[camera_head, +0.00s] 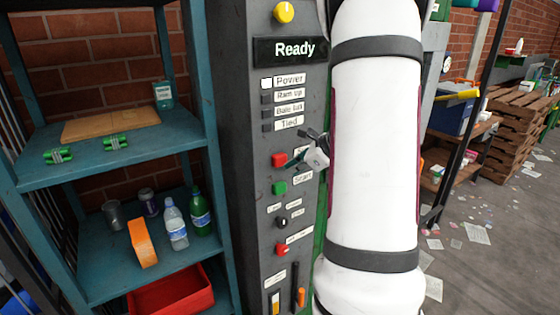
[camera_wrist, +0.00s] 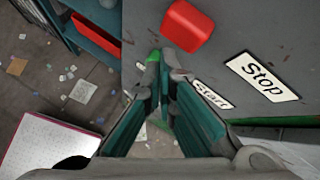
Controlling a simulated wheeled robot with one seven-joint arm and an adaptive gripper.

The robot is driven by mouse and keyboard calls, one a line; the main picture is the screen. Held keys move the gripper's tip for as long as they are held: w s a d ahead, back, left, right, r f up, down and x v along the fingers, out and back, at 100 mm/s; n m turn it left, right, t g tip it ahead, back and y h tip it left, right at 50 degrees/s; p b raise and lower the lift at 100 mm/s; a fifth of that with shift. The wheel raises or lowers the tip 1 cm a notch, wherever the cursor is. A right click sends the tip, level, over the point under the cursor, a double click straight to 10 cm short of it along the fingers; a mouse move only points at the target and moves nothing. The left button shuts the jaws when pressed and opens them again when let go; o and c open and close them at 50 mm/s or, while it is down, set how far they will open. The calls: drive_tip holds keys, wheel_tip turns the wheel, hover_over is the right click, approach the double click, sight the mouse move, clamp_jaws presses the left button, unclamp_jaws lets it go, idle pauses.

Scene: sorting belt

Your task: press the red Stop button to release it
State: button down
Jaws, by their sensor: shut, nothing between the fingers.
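The red Stop button (camera_head: 279,159) sticks out of the dark grey control panel (camera_head: 238,130), above the green Start button (camera_head: 279,188). In the wrist view the red button (camera_wrist: 188,25) is at the top centre, beside the "Stop" label (camera_wrist: 262,76). My gripper (camera_wrist: 164,62) is shut and empty, with its fingertips close below the red button in that picture. The fingertips partly hide the green button (camera_wrist: 153,57). In the head view my gripper (camera_head: 289,165) is just right of the red button; I cannot tell whether they touch.
The panel's display (camera_head: 291,50) reads "Ready", and the Power lamp (camera_head: 266,83) is white. A yellow button (camera_head: 284,12) and a lower red button (camera_head: 281,249) are also on the panel. A teal shelf (camera_head: 100,172) with bottles stands left. My white arm covers the panel's right side.

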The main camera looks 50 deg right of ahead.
drive_tip(key=s, duration=0.3)
drive_tip(key=s+a, duration=0.1)
drive_tip(key=s, duration=0.1)
drive_tip(key=shift+s+a, duration=0.2)
drive_tip(key=shift+s, duration=0.2)
idle(0.6)
drive_tip(key=w+a+r+n+g+y, duration=0.15)
drive_tip(key=a+r+n, duration=0.35)
drive_tip(key=a, duration=0.6)
drive_tip(key=a+r+n+g+y, duration=0.1)
drive_tip(key=a+r+n+y, duration=0.15)
drive_tip(key=a+n, duration=0.65)
drive_tip(key=s+a+r+n+h, duration=0.2)
drive_tip(key=s+a+n, duration=0.4)
drive_tip(key=a+n, duration=0.1)
drive_tip(key=s+a+r+n+g+h, duration=0.1)
drive_tip(key=s+a+r+n+h, duration=0.1)
drive_tip(key=s+a+n, duration=0.4)
drive_tip(key=a+r+n, duration=0.1)
drive_tip(key=n, duration=0.3)
drive_tip(key=shift+h, duration=0.4)
